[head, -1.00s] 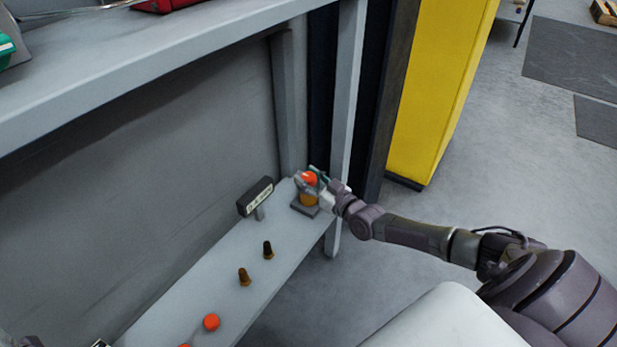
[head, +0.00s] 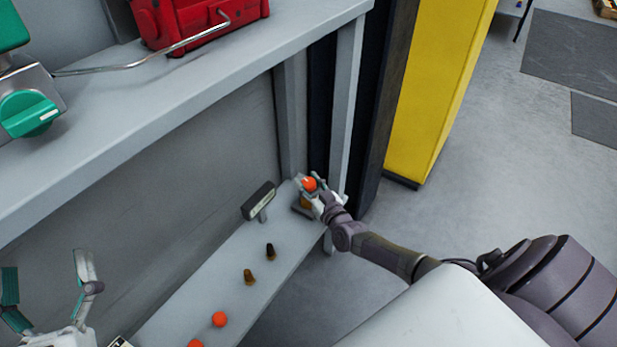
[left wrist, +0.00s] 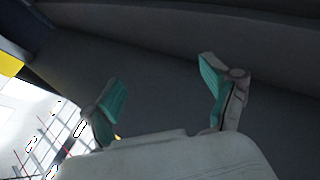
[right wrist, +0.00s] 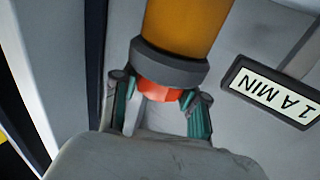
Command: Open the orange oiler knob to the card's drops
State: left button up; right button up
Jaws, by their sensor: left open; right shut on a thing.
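The orange oiler knob (head: 309,184) is at the far end of the low shelf, on the oiler. In the right wrist view the knob (right wrist: 158,92) sits against a dark grey collar (right wrist: 168,64) on the amber oiler body (right wrist: 186,25). My right gripper (right wrist: 157,100) is shut on the knob, a finger on each side. The card (head: 259,202) stands beside the oiler; in the right wrist view the card (right wrist: 272,91) is upside down and cut off, with "MIN" legible. My left gripper (head: 48,275) is open and empty at lower left; it also shows in the left wrist view (left wrist: 160,95).
On the low shelf (head: 215,275) stand two dark pegs (head: 270,252) (head: 248,277) and orange round knobs (head: 219,319). The upper shelf (head: 170,110) overhangs, with a red box (head: 200,22) and a green knob (head: 30,113). A post (head: 345,100) rises near the oiler.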

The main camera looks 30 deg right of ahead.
jog(key=shift+a+r+m+h+p, duration=0.1)
jog(key=shift+m+h+p, duration=0.2)
jog(key=shift+h+p, duration=0.25)
jog(key=shift+m+h+p, duration=0.5)
jog(key=shift+h+p, duration=0.2)
jog(key=shift+h, duration=0.05)
jog(key=m+g+h+p, duration=0.2)
jog(key=m+h, duration=0.1)
jog(key=h, duration=0.1)
jog(key=shift+h, duration=0.3)
jog(key=shift+m+g+h, duration=0.5)
jog(key=shift+m+h, duration=0.2)
jog(key=shift+h, duration=0.1)
pick_arm(q)
jog(key=s+a+f+g+y, duration=0.2)
jog(key=f+g, duration=0.5)
jog(key=f, duration=0.3)
jog(key=s+a+f+g+y, duration=0.2)
jog(key=s+f+g, duration=0.1)
jog(key=f+g, duration=0.4)
notch_tip(320, 180, down, 3)
jog(key=shift+a+r+n+y, duration=0.1)
jog(key=shift+a+n+y, duration=0.05)
jog(key=shift+n+y, duration=0.15)
pick_arm(e)
jog(key=shift+m+g+h, duration=0.4)
jog(key=shift+h, duration=0.1)
jog(key=o, duration=1.2)
jog(key=shift+c, duration=0.2)
